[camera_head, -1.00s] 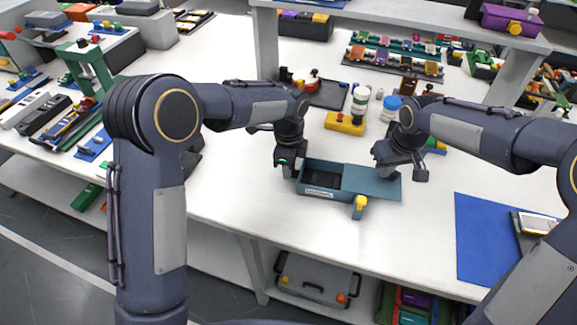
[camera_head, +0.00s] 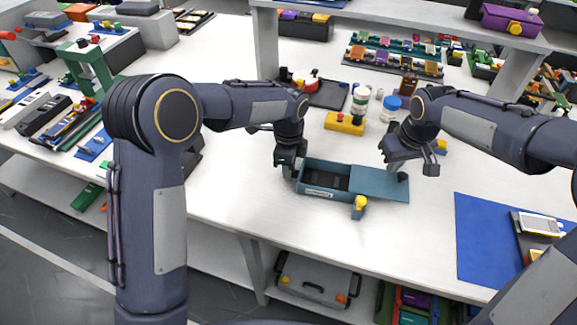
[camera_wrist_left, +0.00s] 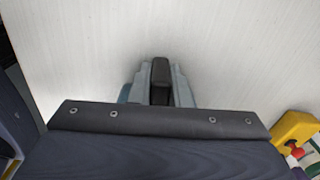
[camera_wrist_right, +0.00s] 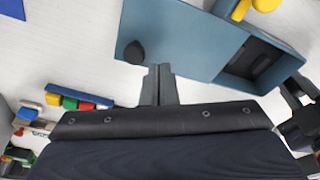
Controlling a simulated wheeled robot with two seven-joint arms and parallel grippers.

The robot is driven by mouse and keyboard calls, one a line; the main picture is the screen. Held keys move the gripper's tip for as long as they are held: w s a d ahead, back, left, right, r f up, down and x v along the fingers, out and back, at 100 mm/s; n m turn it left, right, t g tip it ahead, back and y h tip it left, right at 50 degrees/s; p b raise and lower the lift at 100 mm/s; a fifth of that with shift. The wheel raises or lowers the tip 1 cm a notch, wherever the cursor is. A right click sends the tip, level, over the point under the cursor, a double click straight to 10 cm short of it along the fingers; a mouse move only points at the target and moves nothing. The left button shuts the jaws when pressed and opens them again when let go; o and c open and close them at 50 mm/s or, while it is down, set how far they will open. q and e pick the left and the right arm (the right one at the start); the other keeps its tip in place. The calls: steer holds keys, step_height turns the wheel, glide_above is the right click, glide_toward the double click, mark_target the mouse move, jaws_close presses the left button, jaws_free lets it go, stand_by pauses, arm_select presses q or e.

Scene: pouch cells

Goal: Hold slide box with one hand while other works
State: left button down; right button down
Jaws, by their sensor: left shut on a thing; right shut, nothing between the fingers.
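The blue-grey slide box (camera_head: 318,193) sits on the white table, with a dark open compartment at its left. Its sliding lid (camera_head: 378,182) reaches out past the box's right end. The lid also shows in the right wrist view (camera_wrist_right: 170,40), with a dark knob (camera_wrist_right: 134,52). My left gripper (camera_head: 289,168) is shut on the box's left end; in the left wrist view its fingers (camera_wrist_left: 160,85) close on a dark part. My right gripper (camera_head: 432,163) is shut and empty, above and behind the lid's right end.
A yellow block (camera_head: 345,123) with white bottles and a blue-capped jar (camera_head: 391,104) stands behind the box. A yellow-knobbed piece (camera_head: 360,204) stands at the box's front. A blue mat (camera_head: 490,238) lies at the right. The table left of the box is clear.

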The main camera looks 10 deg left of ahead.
steer(key=shift+a+r, duration=0.3)
steer(key=shift+r, duration=0.7)
steer(key=shift+a+r, duration=0.25)
steer(key=shift+r, duration=0.7)
arm_select(q)
steer(key=c, duration=1.3)
jaws_free()
steer(key=shift+r, duration=0.1)
